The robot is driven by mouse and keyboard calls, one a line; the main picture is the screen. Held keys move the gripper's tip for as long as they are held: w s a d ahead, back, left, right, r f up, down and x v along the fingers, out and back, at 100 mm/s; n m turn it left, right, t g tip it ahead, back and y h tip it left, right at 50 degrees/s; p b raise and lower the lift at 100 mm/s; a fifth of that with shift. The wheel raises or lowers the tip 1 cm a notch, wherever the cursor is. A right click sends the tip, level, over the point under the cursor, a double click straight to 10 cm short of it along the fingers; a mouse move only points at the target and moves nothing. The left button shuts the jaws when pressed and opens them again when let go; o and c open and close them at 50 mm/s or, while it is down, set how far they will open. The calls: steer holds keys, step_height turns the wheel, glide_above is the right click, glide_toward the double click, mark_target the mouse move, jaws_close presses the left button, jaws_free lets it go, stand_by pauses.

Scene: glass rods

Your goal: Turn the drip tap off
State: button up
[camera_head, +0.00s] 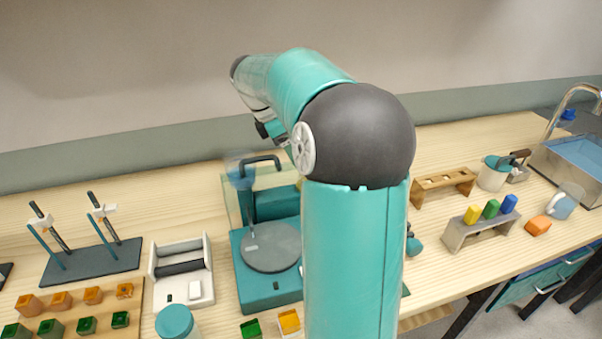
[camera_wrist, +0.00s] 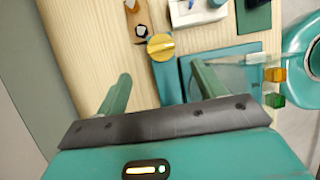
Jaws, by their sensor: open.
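A teal machine (camera_head: 258,293) with a grey round disc (camera_head: 270,246) stands on the bench. A small blue part (camera_head: 240,171) hangs above the disc on a thin stem, beside a dark arched handle or pipe (camera_head: 262,160); it looks like the drip fitting, but its tap setting is too small to read.
To the right are a wooden rack (camera_head: 436,181), a grey rack (camera_head: 465,233) with coloured blocks, and a sink (camera_head: 580,155) with a curved faucet. To the left are a white holder (camera_head: 203,285) and dark stands (camera_head: 95,262). A clear guard (camera_wrist: 232,75) stands near my right-hand finger.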

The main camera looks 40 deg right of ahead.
steer(key=x, duration=0.9)
steer(key=shift+s+f, duration=0.15)
steer(key=shift+s, duration=0.05)
steer(key=shift+d+f, duration=0.15)
steer(key=shift+f, duration=0.3)
steer(key=shift+c, duration=0.2)
steer(key=c, duration=0.9)
